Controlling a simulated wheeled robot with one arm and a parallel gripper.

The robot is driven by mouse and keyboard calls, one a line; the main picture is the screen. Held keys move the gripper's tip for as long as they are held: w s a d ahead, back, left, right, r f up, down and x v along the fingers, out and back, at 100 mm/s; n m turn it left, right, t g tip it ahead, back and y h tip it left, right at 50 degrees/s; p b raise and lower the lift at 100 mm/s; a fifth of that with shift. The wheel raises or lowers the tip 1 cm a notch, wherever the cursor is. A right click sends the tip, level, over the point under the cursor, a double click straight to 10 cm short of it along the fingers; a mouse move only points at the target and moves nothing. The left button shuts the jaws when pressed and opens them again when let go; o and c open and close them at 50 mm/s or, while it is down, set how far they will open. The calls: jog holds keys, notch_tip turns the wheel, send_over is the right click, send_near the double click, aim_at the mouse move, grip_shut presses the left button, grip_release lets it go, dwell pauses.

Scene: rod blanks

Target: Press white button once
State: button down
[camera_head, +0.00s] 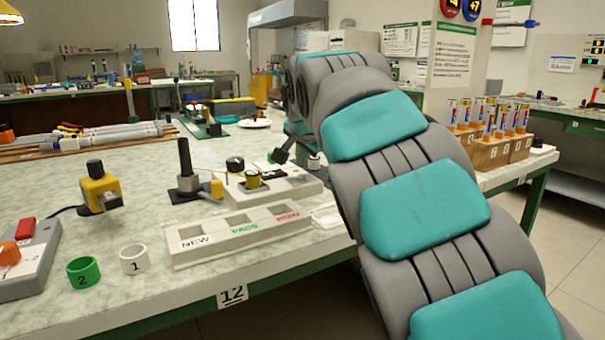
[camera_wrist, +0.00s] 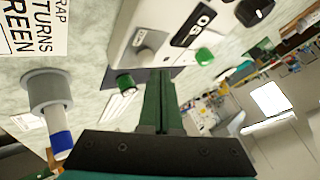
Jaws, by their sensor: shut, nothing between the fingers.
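A pale box with a dark display panel (camera_wrist: 193,27) fills the top middle of the wrist view. A round greyish-white button (camera_wrist: 145,54) sits on its face, left of a green button (camera_wrist: 204,56). My gripper (camera_wrist: 160,74) has its green fingers shut together and empty, with the tips by the box's lower edge, just below and right of the whitish button. I cannot tell whether they touch the box. In the head view, the white box (camera_head: 292,188) stands on the table below the dark end of my arm; its buttons are mostly hidden or too small to tell.
A green ring (camera_head: 84,272) and a white ring (camera_head: 134,260) stand near the front edge. A grey and blue cylinder (camera_wrist: 50,105) is close left of my fingers.

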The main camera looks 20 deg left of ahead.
jog(key=shift+f, duration=0.25)
jog(key=shift+f, duration=0.55)
dwell(0.9)
jog(key=shift+r, duration=0.2)
jog(key=shift+r+p, duration=0.55)
jog(key=shift+r, duration=0.25)
notch_tip(320, 180, up, 5)
jog(key=p, duration=0.4)
jog(key=shift+s, duration=0.1)
dwell(0.5)
